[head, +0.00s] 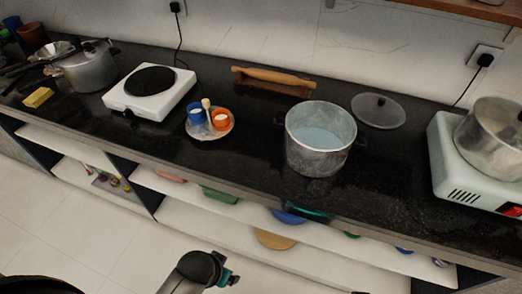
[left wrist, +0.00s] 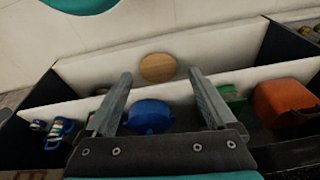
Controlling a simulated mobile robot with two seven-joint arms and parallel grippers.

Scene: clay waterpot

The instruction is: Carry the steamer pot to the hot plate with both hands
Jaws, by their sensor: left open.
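The steamer pot, a grey metal pot (head: 320,140), stands upright and open on the dark counter, right of centre, with a pale blue-grey inside. The hot plate, white with a black disc (head: 150,93), sits further left on the counter, with nothing on it. My left gripper is open and empty in the left wrist view (left wrist: 160,76), facing the shelves under the counter. In the head view the left arm's end is low in front of the counter, well apart from the pot. My right gripper is in neither view.
Between pot and hot plate stand a plate with blue and orange cups (head: 210,122) and a rolling pin (head: 272,77). A round lid (head: 378,110) lies behind the pot. A pale stove (head: 455,170) carries another pot (head: 492,138). A lidded pot (head: 88,68) stands far left.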

